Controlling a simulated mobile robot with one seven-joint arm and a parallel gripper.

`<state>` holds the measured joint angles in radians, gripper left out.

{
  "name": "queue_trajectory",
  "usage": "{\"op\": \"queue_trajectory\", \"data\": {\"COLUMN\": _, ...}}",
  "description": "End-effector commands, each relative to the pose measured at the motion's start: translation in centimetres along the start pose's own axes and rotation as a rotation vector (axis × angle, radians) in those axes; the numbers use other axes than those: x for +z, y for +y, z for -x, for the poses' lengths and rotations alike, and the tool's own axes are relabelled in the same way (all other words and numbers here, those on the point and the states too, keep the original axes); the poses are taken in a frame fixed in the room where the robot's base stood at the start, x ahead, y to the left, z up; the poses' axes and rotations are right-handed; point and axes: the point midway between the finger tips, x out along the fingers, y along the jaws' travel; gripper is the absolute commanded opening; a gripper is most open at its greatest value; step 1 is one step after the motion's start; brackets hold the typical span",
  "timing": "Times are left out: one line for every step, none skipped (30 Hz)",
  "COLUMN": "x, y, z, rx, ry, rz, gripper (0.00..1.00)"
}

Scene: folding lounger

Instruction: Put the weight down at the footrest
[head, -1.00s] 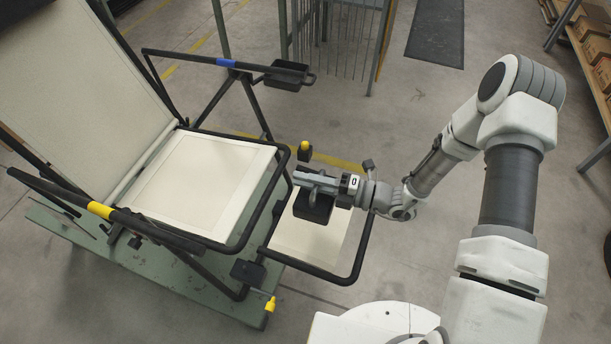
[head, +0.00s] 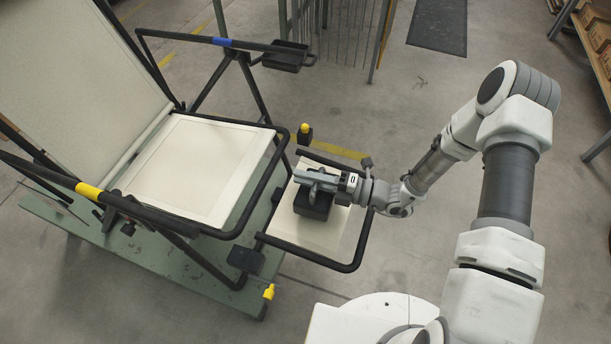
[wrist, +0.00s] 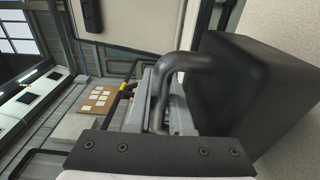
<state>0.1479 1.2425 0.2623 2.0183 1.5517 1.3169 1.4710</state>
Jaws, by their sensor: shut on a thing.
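The weight (head: 312,207) is a black block with a grey handle. It is at the footrest (head: 322,238), a cream panel in a black tube frame, over its upper left part in the head view. I cannot tell surely whether its underside touches the panel. My gripper (head: 318,178) is shut on the weight's handle, reaching in from the right. In the wrist view the dark weight (wrist: 265,95) fills the right side, with its bent handle (wrist: 170,85) at the jaws. A pale surface (wrist: 290,15) lies beside it. The jaws' tips are partly hidden.
The lounger's cream seat (head: 195,170) and raised backrest (head: 75,75) are left of the footrest. A black tray (head: 285,58) hangs by the blue-marked armrest (head: 225,42). A yellow-topped knob (head: 305,133) stands near the footrest.

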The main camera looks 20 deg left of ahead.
Motion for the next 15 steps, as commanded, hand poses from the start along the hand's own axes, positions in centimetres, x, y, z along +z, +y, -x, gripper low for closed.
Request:
{"op": "queue_trajectory", "data": {"x": 0.02, "y": 0.22, "z": -0.06, "rx": 0.005, "ry": 0.001, "rz": 0.001, "gripper": 0.0}}
{"op": "queue_trajectory", "data": {"x": 0.02, "y": 0.22, "z": -0.06, "rx": 0.005, "ry": 0.001, "rz": 0.001, "gripper": 0.0}}
{"op": "queue_trajectory", "data": {"x": 0.02, "y": 0.23, "z": -0.06, "rx": 0.005, "ry": 0.001, "rz": 0.001, "gripper": 0.0}}
{"op": "queue_trajectory", "data": {"x": 0.02, "y": 0.23, "z": -0.06, "rx": 0.005, "ry": 0.001, "rz": 0.001, "gripper": 0.0}}
{"op": "queue_trajectory", "data": {"x": 0.01, "y": 0.23, "z": -0.06, "rx": 0.005, "ry": 0.001, "rz": 0.001, "gripper": 0.0}}
{"op": "queue_trajectory", "data": {"x": 0.01, "y": 0.22, "z": -0.06, "rx": 0.005, "ry": 0.001, "rz": 0.001, "gripper": 0.0}}
{"op": "queue_trajectory", "data": {"x": 0.01, "y": 0.2, "z": -0.06, "rx": 0.005, "ry": 0.001, "rz": 0.001, "gripper": 0.0}}
{"op": "queue_trajectory", "data": {"x": 0.01, "y": 0.18, "z": -0.06, "rx": 0.005, "ry": 0.001, "rz": 0.001, "gripper": 0.0}}
{"op": "queue_trajectory", "data": {"x": 0.01, "y": 0.15, "z": -0.06, "rx": 0.005, "ry": 0.001, "rz": 0.001, "gripper": 0.0}}
{"op": "queue_trajectory", "data": {"x": 0.01, "y": 0.11, "z": -0.06, "rx": 0.005, "ry": 0.001, "rz": 0.001, "gripper": 0.0}}
{"op": "queue_trajectory", "data": {"x": 0.01, "y": 0.07, "z": -0.06, "rx": 0.005, "ry": 0.001, "rz": 0.001, "gripper": 0.0}}
{"op": "queue_trajectory", "data": {"x": 0.01, "y": 0.01, "z": -0.06, "rx": 0.005, "ry": 0.001, "rz": 0.001, "gripper": 0.0}}
{"op": "queue_trajectory", "data": {"x": 0.01, "y": -0.04, "z": -0.06, "rx": 0.005, "ry": 0.001, "rz": 0.001, "gripper": 0.0}}
{"op": "queue_trajectory", "data": {"x": 0.01, "y": -0.1, "z": -0.06, "rx": 0.005, "ry": 0.001, "rz": 0.001, "gripper": 0.0}}
{"op": "queue_trajectory", "data": {"x": 0.01, "y": -0.17, "z": -0.06, "rx": 0.005, "ry": 0.001, "rz": 0.001, "gripper": 0.0}}
